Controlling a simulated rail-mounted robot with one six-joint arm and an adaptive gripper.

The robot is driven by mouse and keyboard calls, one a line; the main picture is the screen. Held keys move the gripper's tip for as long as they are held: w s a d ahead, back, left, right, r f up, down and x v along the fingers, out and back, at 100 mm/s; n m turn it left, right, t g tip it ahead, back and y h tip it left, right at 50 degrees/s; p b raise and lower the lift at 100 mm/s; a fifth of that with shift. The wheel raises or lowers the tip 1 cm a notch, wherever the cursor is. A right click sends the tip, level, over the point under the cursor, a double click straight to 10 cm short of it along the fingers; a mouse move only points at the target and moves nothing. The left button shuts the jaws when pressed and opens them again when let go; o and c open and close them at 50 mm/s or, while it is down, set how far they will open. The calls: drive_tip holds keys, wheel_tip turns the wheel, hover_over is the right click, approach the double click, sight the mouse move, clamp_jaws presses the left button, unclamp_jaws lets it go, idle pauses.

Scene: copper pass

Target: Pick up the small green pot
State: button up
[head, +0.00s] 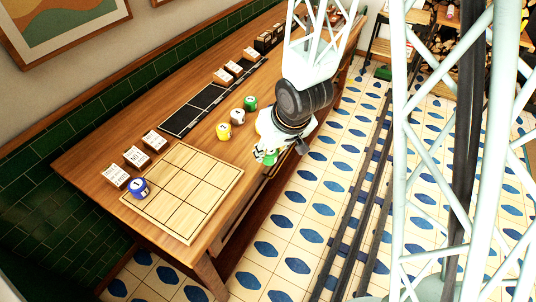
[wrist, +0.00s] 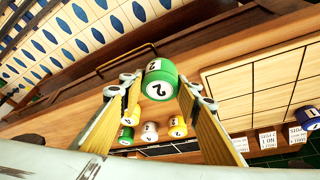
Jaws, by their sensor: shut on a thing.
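My gripper (head: 273,158) is over the front edge of the wooden table in the head view. It is shut on a green pot (wrist: 160,82) with a white face marked 2, which sits between the two fingers in the wrist view. The held pot (head: 266,155) is partly hidden by the fingers in the head view. A second green pot (head: 250,103) stands on the table behind the gripper, in a row with a white pot (head: 238,116) and a yellow pot (head: 223,131). I cannot tell clearly which green pot is smaller.
A light wooden grid board (head: 185,192) lies at the table's near end, with a blue pot (head: 139,188) at its left corner and small cards (head: 137,157) along its left side. A dark board (head: 208,106) lies farther back. Rails (head: 352,215) run along the tiled floor.

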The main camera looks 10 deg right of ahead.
sight(275, 159)
drive_tip(key=shift+s+d+b, duration=0.25)
drive_tip(key=shift+s+b, duration=0.25)
drive_tip(key=shift+b, duration=0.75)
drive_tip(key=shift+s+d+b, duration=0.2)
drive_tip(key=shift+s+b, duration=0.3)
drive_tip(key=shift+b, duration=0.7)
drive_tip(key=shift+s+d+b, duration=0.35)
drive_tip(key=shift+s+b, duration=0.05)
drive_tip(key=shift+b, duration=0.45)
drive_tip(key=shift+r, duration=0.1)
